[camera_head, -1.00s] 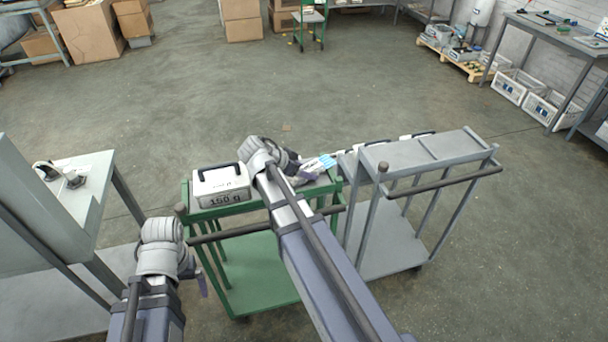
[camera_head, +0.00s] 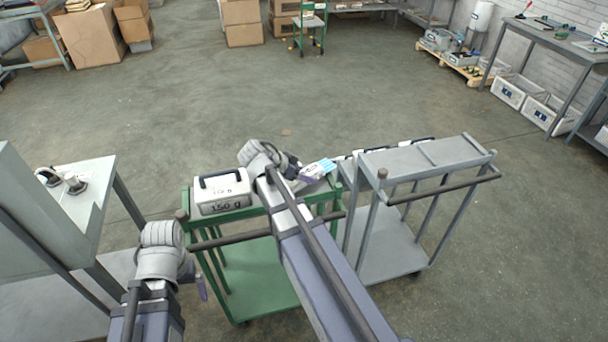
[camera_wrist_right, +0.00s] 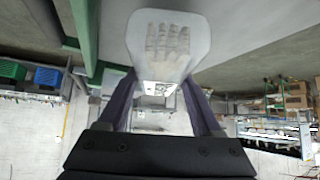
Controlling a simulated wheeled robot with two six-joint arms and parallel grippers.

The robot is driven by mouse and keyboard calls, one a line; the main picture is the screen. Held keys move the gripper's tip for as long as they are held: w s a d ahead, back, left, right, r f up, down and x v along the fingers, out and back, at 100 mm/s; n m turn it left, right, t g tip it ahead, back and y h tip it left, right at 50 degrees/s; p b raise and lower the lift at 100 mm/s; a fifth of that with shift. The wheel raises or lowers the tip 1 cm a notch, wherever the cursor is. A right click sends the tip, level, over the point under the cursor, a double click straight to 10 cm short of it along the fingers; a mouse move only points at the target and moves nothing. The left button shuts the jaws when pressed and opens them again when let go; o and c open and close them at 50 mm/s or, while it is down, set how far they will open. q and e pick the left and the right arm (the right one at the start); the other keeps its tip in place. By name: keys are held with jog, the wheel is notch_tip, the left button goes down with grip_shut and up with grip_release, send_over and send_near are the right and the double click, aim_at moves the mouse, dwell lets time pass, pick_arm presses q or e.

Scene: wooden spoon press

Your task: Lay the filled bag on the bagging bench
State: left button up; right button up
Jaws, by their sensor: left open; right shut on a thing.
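A pale, see-through bag (camera_head: 312,171) with a blue end is at my right gripper (camera_head: 293,167), over the right end of the green cart (camera_head: 250,272). In the right wrist view the bag (camera_wrist_right: 168,45) juts out between the fingers of my right gripper (camera_wrist_right: 160,100), which is shut on it; several pale shapes show inside. I cannot tell whether the bag touches the cart top. My left gripper (camera_head: 200,284) is open at the lower left, apart from the cart, mostly hidden by its wrist. I cannot tell which bench is the bagging bench.
A white box (camera_head: 221,190) marked 150 g stands on the green cart's left end. A grey cart (camera_head: 425,152) stands close on the right. A grey table (camera_head: 85,205) is at the left. A workbench (camera_head: 555,30) with tools is at the far right.

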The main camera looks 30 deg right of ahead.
notch_tip(320, 180, up, 9)
jog(key=p, duration=0.8)
jog(key=shift+f, duration=0.1)
